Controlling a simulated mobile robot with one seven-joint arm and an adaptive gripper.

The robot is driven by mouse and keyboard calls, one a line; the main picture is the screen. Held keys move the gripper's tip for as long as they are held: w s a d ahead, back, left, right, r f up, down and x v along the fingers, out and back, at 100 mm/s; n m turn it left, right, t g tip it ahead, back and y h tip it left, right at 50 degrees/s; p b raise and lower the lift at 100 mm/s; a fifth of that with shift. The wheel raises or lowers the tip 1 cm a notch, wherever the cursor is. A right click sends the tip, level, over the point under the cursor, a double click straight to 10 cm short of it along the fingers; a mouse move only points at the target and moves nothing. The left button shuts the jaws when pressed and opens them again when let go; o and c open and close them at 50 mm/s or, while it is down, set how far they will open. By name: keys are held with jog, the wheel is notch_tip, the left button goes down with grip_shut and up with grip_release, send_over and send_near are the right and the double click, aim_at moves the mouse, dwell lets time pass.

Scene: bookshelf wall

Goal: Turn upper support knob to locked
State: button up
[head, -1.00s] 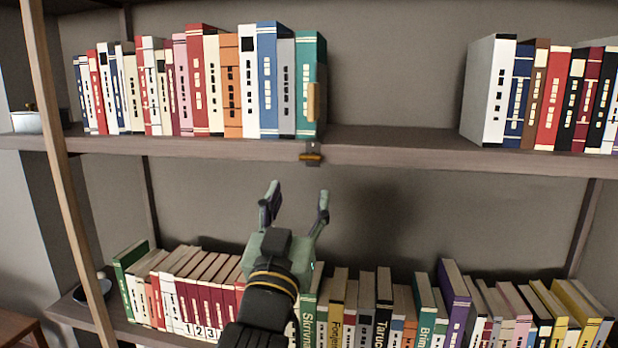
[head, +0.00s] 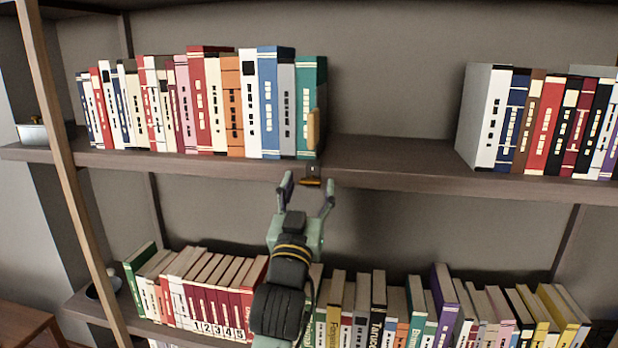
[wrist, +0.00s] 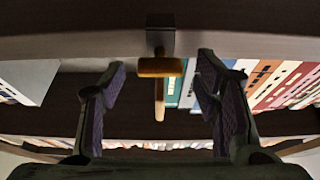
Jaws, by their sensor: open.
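The upper support knob (head: 311,182) is a small orange-brown bar on a dark bracket (head: 313,170) at the front edge of the upper shelf. In the wrist view the knob (wrist: 160,67) lies crosswise below its dark bracket (wrist: 160,40), between the two fingers. My gripper (head: 308,186) is open, with one finger on each side of the knob. The wrist view shows a gap between the knob and each finger of the gripper (wrist: 162,75). I cannot tell how far the fingertips are from the shelf edge in depth.
A pale wooden piece (head: 313,128) stands upright against the teal book (head: 307,105) above the knob. The upper shelf (head: 395,160) is bare between the left book row and the white book (head: 485,118). Books fill the lower shelf below my arm. A wooden post (head: 62,165) stands at left.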

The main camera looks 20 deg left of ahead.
jog(key=shift+w+r, duration=0.15)
jog(key=shift+w, duration=0.3)
jog(key=c, duration=1.1)
jog(key=shift+c, duration=0.2)
